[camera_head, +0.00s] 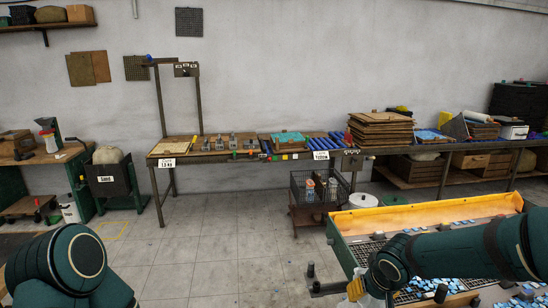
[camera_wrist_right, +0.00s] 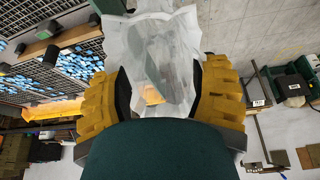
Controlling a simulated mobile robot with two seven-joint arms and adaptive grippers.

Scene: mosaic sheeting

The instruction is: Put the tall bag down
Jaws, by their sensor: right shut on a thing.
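A translucent whitish plastic bag (camera_wrist_right: 165,55) fills the upper middle of the right wrist view, between the yellow fingers of my right gripper (camera_wrist_right: 158,92). The fingers press in on it from both sides. Something greyish-green and an orange patch show in or through the bag. In the head view, my right gripper (camera_head: 357,288) is at the bottom edge, left of the near end of the long bin. The bag is mostly cut off there. My left arm shows at the lower left of the head view, but its gripper is out of frame.
A long green bin with an orange inner wall (camera_head: 430,214) holds blue and white tiles on dark grids at the right. A workbench (camera_head: 225,152) stands along the wall, with a wire basket cart (camera_head: 318,190) before it. The tiled floor (camera_head: 215,235) in the middle is clear.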

